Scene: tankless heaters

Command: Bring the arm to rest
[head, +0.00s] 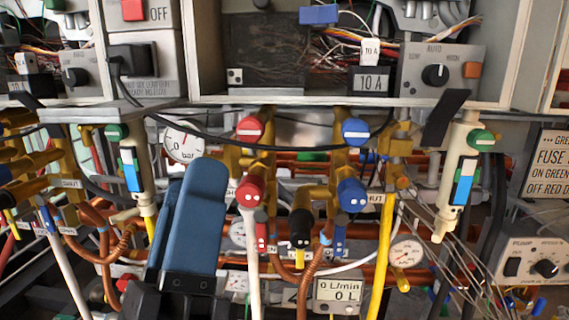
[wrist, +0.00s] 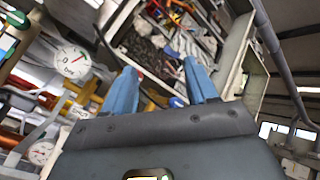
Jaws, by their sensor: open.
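My gripper (head: 192,178) rises from the bottom of the head view, left of the middle, with blue fingers pointing up at the pipework. In the wrist view, my gripper (wrist: 160,72) shows two blue fingers spread apart with nothing between them. It is open and empty. In the head view it covers part of the pipes behind it, left of the red valve knobs. I cannot tell its exact distance from them. Most of my arm is out of view.
A pressure gauge (head: 184,142) is just above my gripper. Red valve knobs (head: 250,192) and blue valve knobs (head: 352,194) are to its right. A metal ledge (head: 330,102) with control boxes runs above. Loose wires (head: 450,240) hang at the right.

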